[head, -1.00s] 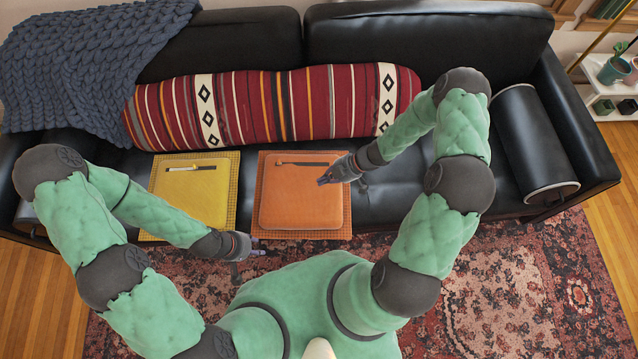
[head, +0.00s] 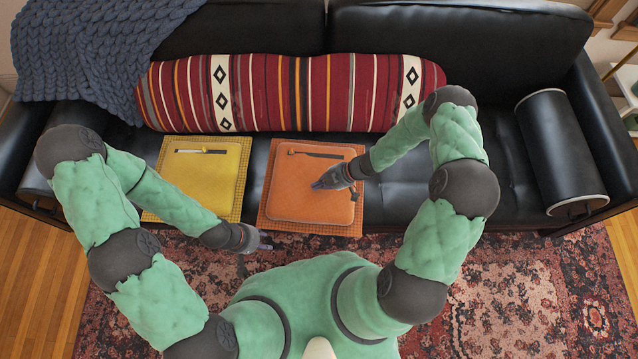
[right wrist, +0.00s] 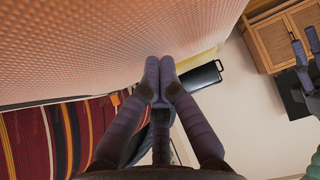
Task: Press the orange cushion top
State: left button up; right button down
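The orange cushion (head: 300,208) lies flat on an orange woven mat (head: 268,212) on the black sofa seat, with a dark strip near its back edge. My right gripper (head: 318,186) is over the right middle of the cushion top, coming in from the right. In the right wrist view its fingers (right wrist: 159,66) are together at the tips with nothing between them, and the orange dimpled surface (right wrist: 130,45) fills the upper left close beside them. I cannot tell whether they touch it. My left gripper (head: 264,243) is low, in front of the sofa; its finger opening is too small to judge.
A yellow cushion (head: 205,182) lies on a yellow mat (head: 232,207) to the left. A striped bolster (head: 290,92) lies behind both. A black cylindrical bolster (head: 560,150) is at the right armrest. The seat right of the orange mat is bare; a patterned rug (head: 510,270) lies in front.

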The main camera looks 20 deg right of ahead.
jog(key=shift+f, duration=0.1)
